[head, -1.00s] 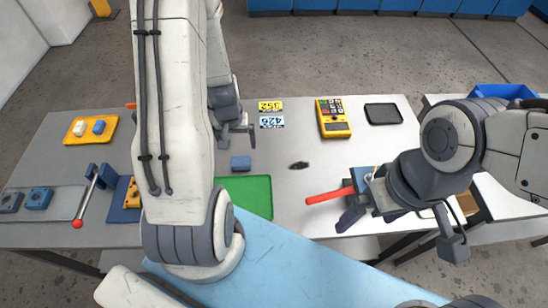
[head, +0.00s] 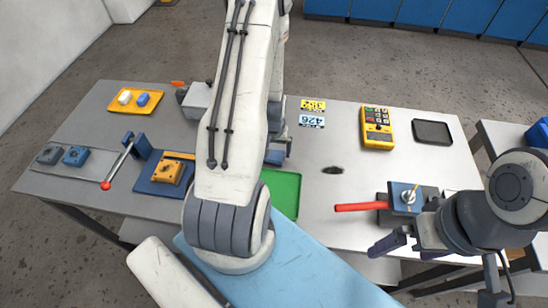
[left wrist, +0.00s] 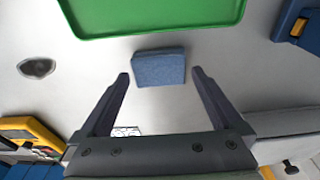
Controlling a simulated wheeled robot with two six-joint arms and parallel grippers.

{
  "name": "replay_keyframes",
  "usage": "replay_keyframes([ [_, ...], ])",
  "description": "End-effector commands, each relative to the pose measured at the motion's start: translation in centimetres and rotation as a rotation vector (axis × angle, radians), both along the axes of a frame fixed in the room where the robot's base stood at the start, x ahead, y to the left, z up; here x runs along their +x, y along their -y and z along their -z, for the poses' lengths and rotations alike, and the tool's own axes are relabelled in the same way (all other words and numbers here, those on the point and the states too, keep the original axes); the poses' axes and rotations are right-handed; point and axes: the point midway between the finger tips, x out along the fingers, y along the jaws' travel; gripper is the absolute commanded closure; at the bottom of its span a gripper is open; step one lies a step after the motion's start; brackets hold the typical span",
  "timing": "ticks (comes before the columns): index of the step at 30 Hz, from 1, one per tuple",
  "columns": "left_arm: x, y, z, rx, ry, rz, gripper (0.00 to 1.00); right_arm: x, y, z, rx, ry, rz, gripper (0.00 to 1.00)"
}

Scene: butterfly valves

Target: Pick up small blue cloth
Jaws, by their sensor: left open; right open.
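The small blue cloth (head: 274,157) is a folded blue pad on the grey table, just behind the green tray (head: 284,190). In the left wrist view the cloth (left wrist: 160,68) lies between and slightly beyond the fingertips of my left gripper (left wrist: 160,73), with clear gaps on both sides. My left gripper (head: 280,144) is open and empty, partly hidden by my own arm in the head view. My right gripper (head: 436,268) is open near the table's front right edge, in front of the valve with the red handle (head: 360,207), not near the cloth.
A dark oval spot (head: 333,170) is right of the cloth. Number cards (head: 312,120), a yellow meter (head: 377,128) and a black tray (head: 432,132) stand behind.

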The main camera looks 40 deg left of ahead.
Motion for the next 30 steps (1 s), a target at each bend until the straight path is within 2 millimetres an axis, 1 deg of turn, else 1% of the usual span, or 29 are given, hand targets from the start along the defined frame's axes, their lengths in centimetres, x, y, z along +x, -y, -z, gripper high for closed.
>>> replay_keyframes([
  [1, 0.0, 0.0, 0.5, -0.002, -0.003, 0.0, 0.0, 0.0, 0.0, -0.3, 0.0, 0.0, 0.0, 0.0],
  [5, 0.2, -0.1, 1.4, 0.0, -0.001, 0.001, 0.0, 0.0, 0.0, -0.5, 0.0, 0.0, 0.0, 0.0],
  [13, 0.2, -0.1, 1.6, 0.001, 0.001, 0.001, 0.0, 0.0, 0.0, -0.4, 0.0, 0.0, 0.0, 0.0],
  [14, 0.2, -0.1, 1.6, 0.001, 0.001, 0.001, 0.11, 0.0, 0.0, -0.4, 0.0, 0.0, 0.0, 0.0],
  [15, 0.2, -0.1, 1.6, 0.001, 0.001, 0.001, 0.27, 0.0, 0.0, -0.4, 0.0, 0.0, 0.0, 0.0],
  [17, 0.2, -0.1, 1.6, 0.001, 0.001, 0.001, 0.5, 0.0, 0.0, -0.4, 0.0, 0.0, 0.0, 0.0],
  [18, 0.2, -0.1, 1.6, 0.0, 0.0, 0.001, 0.65, 0.0, 0.0, -0.4, 0.0, 0.0, 0.0, 0.0],
  [26, 0.2, -0.2, 1.6, 0.001, 0.001, 0.001, 0.66, 0.0, 0.0, -0.4, 0.0, 0.0, 0.0, 0.0],
  [30, 0.3, -0.2, 1.2, 0.001, 0.002, 0.0, 0.66, 0.0, 0.0, -0.2, 0.0, 0.0, 0.0, 0.0],
])
